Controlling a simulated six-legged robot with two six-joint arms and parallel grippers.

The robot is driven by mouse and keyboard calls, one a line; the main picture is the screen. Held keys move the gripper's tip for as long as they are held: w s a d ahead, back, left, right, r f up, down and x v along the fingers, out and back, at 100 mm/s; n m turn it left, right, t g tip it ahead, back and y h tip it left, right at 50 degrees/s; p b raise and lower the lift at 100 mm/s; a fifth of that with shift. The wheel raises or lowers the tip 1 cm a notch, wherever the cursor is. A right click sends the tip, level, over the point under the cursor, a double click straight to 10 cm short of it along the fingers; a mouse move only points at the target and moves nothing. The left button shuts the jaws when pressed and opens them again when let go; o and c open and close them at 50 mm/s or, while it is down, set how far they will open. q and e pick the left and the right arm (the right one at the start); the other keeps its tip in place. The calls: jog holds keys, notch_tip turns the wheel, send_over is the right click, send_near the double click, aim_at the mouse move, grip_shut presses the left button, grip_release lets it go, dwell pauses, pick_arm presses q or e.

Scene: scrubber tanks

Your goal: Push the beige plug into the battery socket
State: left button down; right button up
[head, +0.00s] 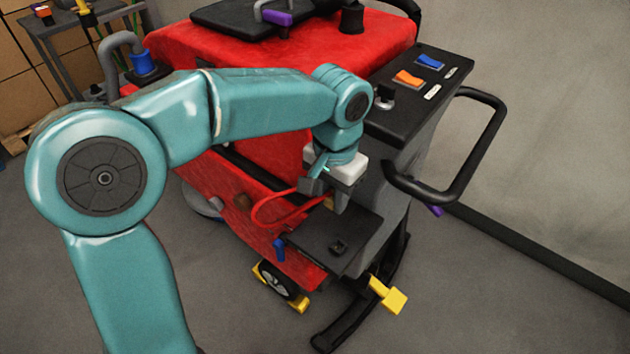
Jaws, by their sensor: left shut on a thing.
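My left gripper (329,196) is shut on the beige plug (329,203). Only a small tan part of the plug shows between the fingers. A red cable (262,218) loops from the plug to the left. The gripper is above the back part of a dark flat panel (313,238) at the end of the red machine. A small black square fitting (340,247), which looks like the battery socket, sits on this panel, below and slightly right of the plug. The plug is apart from it in the picture. My right gripper is not in view.
The red scrubber (290,45) has a control panel (425,85) with orange and blue switches. A black handle bar (480,150) juts out right. A blue lever (280,250) is beside the dark panel. A yellow pedal (393,299) sticks out below. Floor at right is clear.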

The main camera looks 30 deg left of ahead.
pick_arm(q)
jog(key=shift+s+d+f, duration=0.1)
jog(key=shift+d+f, duration=0.05)
jog(key=shift+d, duration=0.45)
jog(key=shift+d+f, duration=0.1)
jog(key=shift+d, duration=0.45)
jog(key=shift+f, duration=0.1)
notch_tip(320, 180, down, 10)
jog(key=b, duration=0.7)
dwell(0.6)
jog(key=shift+f, duration=0.15)
